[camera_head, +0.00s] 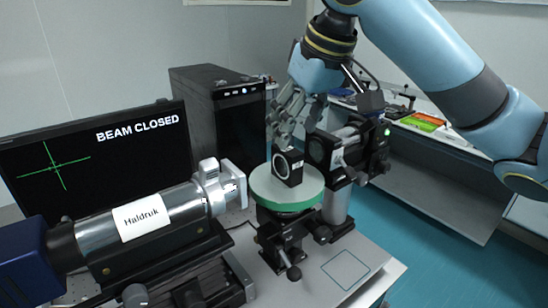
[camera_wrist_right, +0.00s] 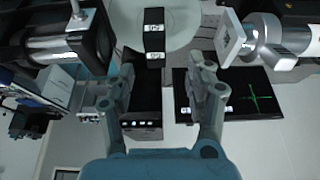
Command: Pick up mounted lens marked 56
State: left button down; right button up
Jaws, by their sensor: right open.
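A black square lens mount (camera_head: 288,167) with a pale ring on its face stands upright on a round, green-rimmed stage (camera_head: 312,187). In the right wrist view the mount (camera_wrist_right: 154,38) shows from above with small white labels, whose marking is too small to read surely. The stage (camera_wrist_right: 185,32) lies around it. My right gripper (camera_head: 284,138) is open and empty, just above and behind the mount, its fingers apart from it. In the right wrist view the mount lies beyond the gap between the fingertips (camera_wrist_right: 160,67). My left gripper is not in view.
A silver cylinder labelled Haldruk (camera_head: 145,217) points at the stage from the left. A black optical device (camera_head: 347,150) stands close on the right. A monitor reading BEAM CLOSED (camera_head: 95,165) and a black computer tower (camera_head: 222,105) stand behind. The table's front right (camera_head: 375,250) is clear.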

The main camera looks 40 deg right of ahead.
aim_at(291, 151)
jog(key=x, duration=0.3)
jog(key=shift+s+f, duration=0.2)
jog(key=shift+f, duration=0.15)
jog(key=shift+w+f, duration=0.15)
jog(key=shift+f, duration=0.1)
jog(key=x, duration=0.3)
jog(key=p+x, duration=0.1)
jog(key=x, duration=0.1)
jog(key=shift+d, duration=0.35)
jog(key=shift+c, duration=0.7)
jog(key=c, duration=0.4)
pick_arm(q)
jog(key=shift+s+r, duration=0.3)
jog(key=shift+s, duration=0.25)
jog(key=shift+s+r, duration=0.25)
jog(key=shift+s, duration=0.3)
pick_arm(e)
grip_shut()
